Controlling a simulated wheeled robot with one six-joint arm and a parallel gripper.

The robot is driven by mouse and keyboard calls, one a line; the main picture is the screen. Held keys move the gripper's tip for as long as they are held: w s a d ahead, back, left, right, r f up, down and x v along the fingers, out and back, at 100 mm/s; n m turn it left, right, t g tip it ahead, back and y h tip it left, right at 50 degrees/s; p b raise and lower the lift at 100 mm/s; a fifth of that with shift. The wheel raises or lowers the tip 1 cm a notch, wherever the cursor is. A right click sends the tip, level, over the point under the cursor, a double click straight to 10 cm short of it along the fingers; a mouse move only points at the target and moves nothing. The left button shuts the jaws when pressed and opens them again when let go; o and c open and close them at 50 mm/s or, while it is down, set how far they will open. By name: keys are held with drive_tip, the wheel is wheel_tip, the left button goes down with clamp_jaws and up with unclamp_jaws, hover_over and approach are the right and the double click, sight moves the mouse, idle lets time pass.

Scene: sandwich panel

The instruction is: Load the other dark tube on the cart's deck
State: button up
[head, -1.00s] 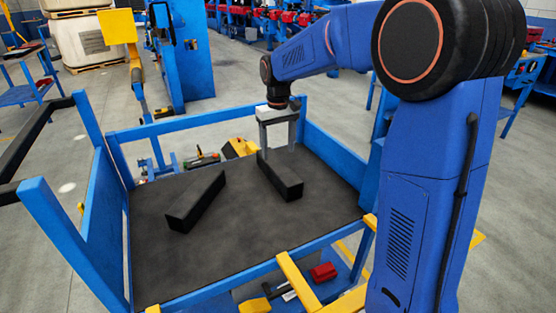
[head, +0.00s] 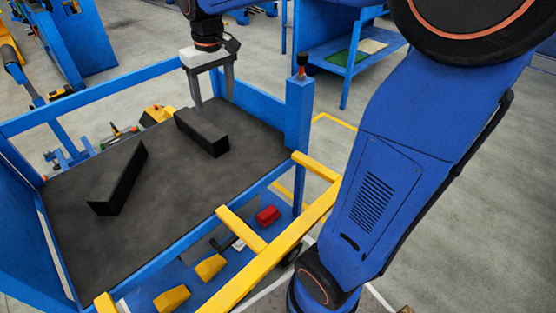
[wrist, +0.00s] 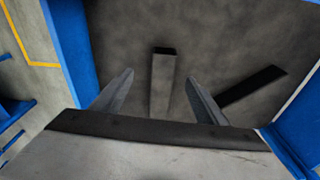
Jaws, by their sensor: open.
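Two dark square tubes lie apart on the dark deck (head: 175,185) of the blue cart. The left tube (head: 122,178) lies slanted across the deck; it also shows in the wrist view (wrist: 253,87). The right tube (head: 203,133) lies nearer the far right part of the deck. My gripper (head: 213,100) is open and empty, pointing down just beyond and above the right tube. In the wrist view, this tube (wrist: 162,88) shows between my two spread fingers, below them and apart from them.
Blue rails and end panels edge the deck, with a corner post (head: 299,110) right of my gripper. A yellow push bar (head: 275,250) runs along the near side. Below are yellow blocks (head: 210,266) and a red one (head: 267,215). A blue bench (head: 350,50) stands behind.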

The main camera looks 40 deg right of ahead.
drive_tip(key=s+d+f+t, duration=0.1)
drive_tip(key=s+d+f, duration=0.1)
drive_tip(key=s, duration=1)
drive_tip(key=s+d+f+m+t, duration=0.1)
drive_tip(key=s+f, duration=0.4)
drive_tip(key=s, duration=0.8)
drive_tip(key=shift+d+m+t, duration=0.3)
drive_tip(key=shift+d+t, duration=0.2)
drive_tip(key=shift+t, duration=0.2)
